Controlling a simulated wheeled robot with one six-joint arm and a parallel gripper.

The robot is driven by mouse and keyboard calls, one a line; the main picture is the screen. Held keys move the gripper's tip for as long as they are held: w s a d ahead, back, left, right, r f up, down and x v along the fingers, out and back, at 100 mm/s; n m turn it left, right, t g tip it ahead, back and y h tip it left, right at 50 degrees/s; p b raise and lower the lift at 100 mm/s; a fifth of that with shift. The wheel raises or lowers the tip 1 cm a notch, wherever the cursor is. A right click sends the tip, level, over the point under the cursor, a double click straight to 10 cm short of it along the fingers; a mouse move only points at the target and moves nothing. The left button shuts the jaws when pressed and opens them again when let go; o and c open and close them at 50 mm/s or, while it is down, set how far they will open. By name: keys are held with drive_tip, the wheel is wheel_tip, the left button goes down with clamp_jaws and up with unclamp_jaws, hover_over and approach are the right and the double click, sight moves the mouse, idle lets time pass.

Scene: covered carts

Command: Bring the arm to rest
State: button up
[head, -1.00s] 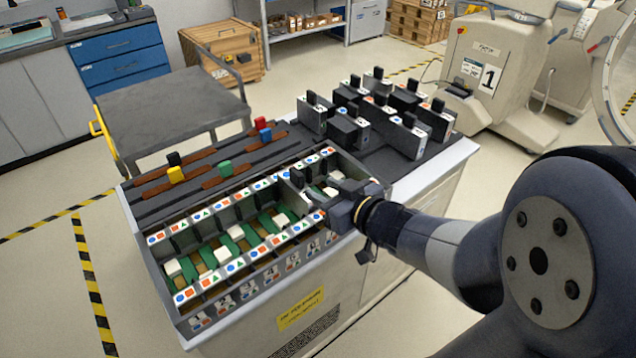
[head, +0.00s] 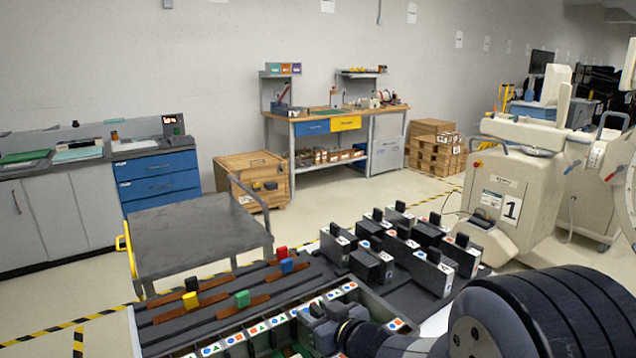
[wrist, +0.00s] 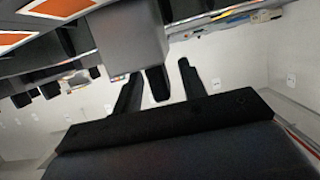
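My gripper (head: 322,328) is at the bottom of the head view, over the sorting tray (head: 243,336) on the cart, and its lower part is cut off. In the wrist view my gripper (wrist: 158,88) has its two dark fingers apart. A grey block (wrist: 130,35) with a dark handle (wrist: 157,84) shows beyond them. The handle appears between the fingers in the picture; whether it touches them I cannot tell. My arm reaches in from the lower right of the head view.
Several grey and black blocks (head: 398,248) with handles stand on the cart's right part. Red, blue, yellow and green pieces (head: 242,299) sit on brown strips at left. A grey trolley (head: 195,232) stands behind. A beige machine (head: 510,195) stands at right.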

drive_tip(key=shift+r+p, duration=0.3)
drive_tip(key=shift+r, duration=0.05)
drive_tip(key=shift+f, duration=0.15)
drive_tip(key=shift+f+b, duration=0.2)
drive_tip(key=shift+b, duration=0.1)
drive_tip(key=p+v, duration=0.2)
drive_tip(key=v, duration=0.8)
drive_tip(key=x, duration=0.3)
drive_tip(key=b+x, duration=0.1)
drive_tip(key=x, duration=0.6)
drive_tip(key=shift+w+a+r, duration=0.15)
drive_tip(key=shift+w+r, duration=0.05)
drive_tip(key=shift+r, duration=0.05)
wheel_tip(320, 180, up, 15)
drive_tip(key=p, duration=1.1)
drive_tip(key=shift+f, duration=0.2)
drive_tip(key=shift+s+d, duration=0.15)
drive_tip(key=shift+d, duration=0.05)
